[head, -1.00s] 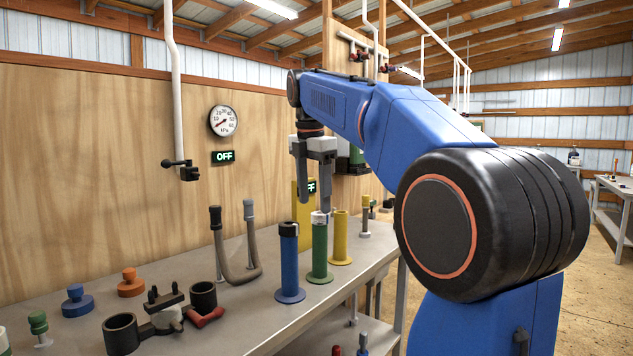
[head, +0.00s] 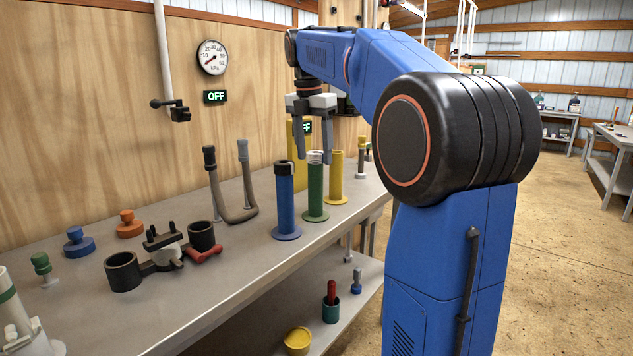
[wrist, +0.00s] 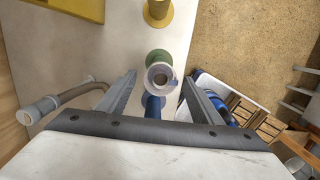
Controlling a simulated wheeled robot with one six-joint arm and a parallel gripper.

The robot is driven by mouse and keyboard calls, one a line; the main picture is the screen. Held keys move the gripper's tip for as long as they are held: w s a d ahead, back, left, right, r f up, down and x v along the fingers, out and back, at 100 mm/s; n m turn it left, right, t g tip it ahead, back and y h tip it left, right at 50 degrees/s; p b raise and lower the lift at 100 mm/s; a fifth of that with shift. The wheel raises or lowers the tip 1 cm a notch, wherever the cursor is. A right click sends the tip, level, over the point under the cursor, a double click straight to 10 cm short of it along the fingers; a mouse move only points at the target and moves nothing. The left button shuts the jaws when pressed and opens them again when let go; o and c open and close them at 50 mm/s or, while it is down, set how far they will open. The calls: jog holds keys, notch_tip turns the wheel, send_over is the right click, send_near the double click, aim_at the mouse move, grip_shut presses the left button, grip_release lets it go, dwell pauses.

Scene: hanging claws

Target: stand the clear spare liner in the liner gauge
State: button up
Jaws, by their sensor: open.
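A pale clear-looking ring (head: 316,157), which I take to be the clear liner, shows at the top of the green upright tube (head: 316,191) on the bench. In the wrist view the ring (wrist: 160,77) is seen from above, a round open mouth. My gripper (head: 314,161) is open and points down at the green tube's top. In the wrist view its fingertips (wrist: 159,74) lie left and right of the ring, with gaps on both sides. I cannot tell how deep the fingers reach. A yellow block (head: 297,158) with a partly hidden lit display stands behind; I cannot tell whether it is the gauge.
A blue tube with a black top (head: 286,200) stands close in front left, and a yellow tube (head: 336,178) close behind right. A U-shaped hose (head: 238,213), a claw piece (head: 163,250) and knobs (head: 78,243) occupy the bench's left. The front strip is clear.

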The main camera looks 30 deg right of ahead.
aim_at(317, 181)
jog(key=f, duration=0.6)
jog(key=d+f, duration=0.1)
jog(key=f, duration=0.2)
jog(key=shift+w, duration=0.15)
grip_shut()
jog(key=shift+r, duration=8.95)
